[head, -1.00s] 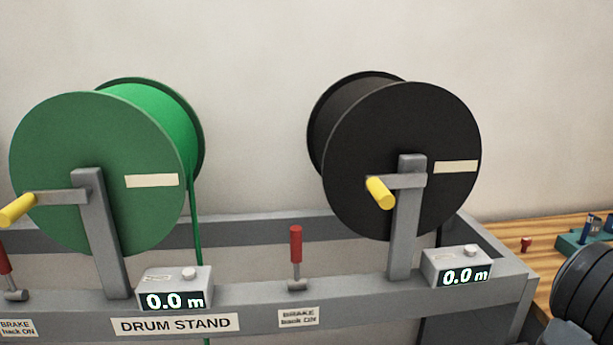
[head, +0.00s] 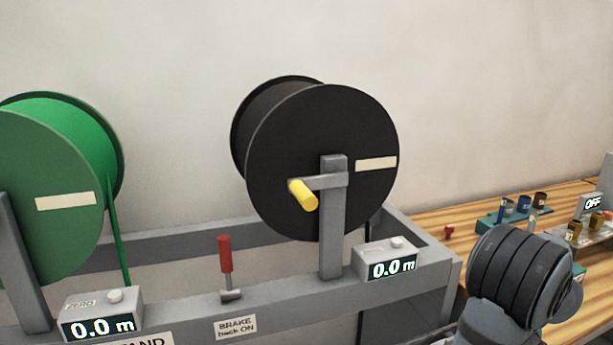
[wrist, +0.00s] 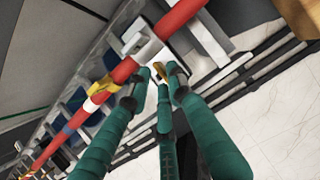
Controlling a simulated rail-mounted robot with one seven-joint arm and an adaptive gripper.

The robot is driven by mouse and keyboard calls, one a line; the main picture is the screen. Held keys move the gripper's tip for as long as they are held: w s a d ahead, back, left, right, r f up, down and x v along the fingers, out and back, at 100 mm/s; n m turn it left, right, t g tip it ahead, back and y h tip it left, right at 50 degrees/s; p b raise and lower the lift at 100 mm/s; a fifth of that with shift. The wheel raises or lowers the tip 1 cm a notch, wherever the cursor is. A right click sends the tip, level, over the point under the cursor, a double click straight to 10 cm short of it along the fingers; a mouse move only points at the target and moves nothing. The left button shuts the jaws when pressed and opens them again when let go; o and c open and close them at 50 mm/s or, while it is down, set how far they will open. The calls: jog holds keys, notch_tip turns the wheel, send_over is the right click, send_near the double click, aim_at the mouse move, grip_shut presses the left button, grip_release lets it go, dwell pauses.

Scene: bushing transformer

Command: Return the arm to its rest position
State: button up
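My gripper (wrist: 163,82) shows in the wrist view, its teal fingers reaching up from the lower edge to the middle. The fingertips are close but apart, and I see nothing clearly held. A small yellow-gold piece shows between the tips; I cannot tell whether it touches them. My dark ribbed arm link (head: 515,275) shows at the lower right of the head view. The gripper itself is outside the head view.
The drum stand (head: 285,312) carries a black drum (head: 345,135) and a green drum (head: 35,170), with a red brake lever (head: 225,255). A wooden bench (head: 440,232) with small parts is at right. A red pole (wrist: 180,20) crosses the wrist view beyond the fingers.

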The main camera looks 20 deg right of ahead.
jog(key=shift+w+f, duration=0.25)
jog(key=shift+f, duration=0.35)
jog(key=shift+d+r+n+p, duration=0.1)
jog(key=shift+n+p, duration=0.25)
jog(key=shift+n, duration=0.25)
jog(key=shift+s+n+y, duration=0.1)
jog(key=shift+n+y, duration=0.4)
jog(key=shift+n, duration=0.1)
jog(key=shift+p, duration=0.3)
